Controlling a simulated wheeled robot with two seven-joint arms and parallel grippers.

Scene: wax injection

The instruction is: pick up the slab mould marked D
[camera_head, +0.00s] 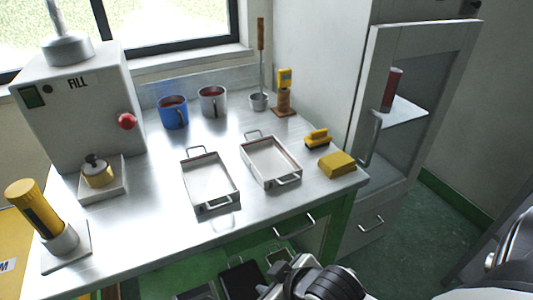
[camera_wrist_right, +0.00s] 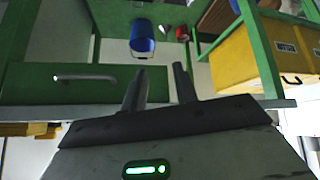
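No letter D is readable in either view, so I cannot tell which piece is the slab mould marked D. Several flat, dark slab-like pieces (camera_head: 241,279) lie on the green level below the bench top, partly hidden by the bench edge and my right arm. My right gripper (camera_head: 284,273) is low at the bottom of the head view, in front of the bench and near these pieces. In the right wrist view its two dark fingers (camera_wrist_right: 160,84) stand apart with nothing between them. My left gripper is not in view.
The steel bench (camera_head: 140,225) holds two shallow metal trays, a left one (camera_head: 212,182) and a right one (camera_head: 270,162), mugs and a FILL machine (camera_head: 75,110). A glass-door cabinet (camera_head: 405,120) stands right. The wrist view shows a drawer handle (camera_wrist_right: 85,77), blue bucket (camera_wrist_right: 142,38) and yellow boxes (camera_wrist_right: 245,58).

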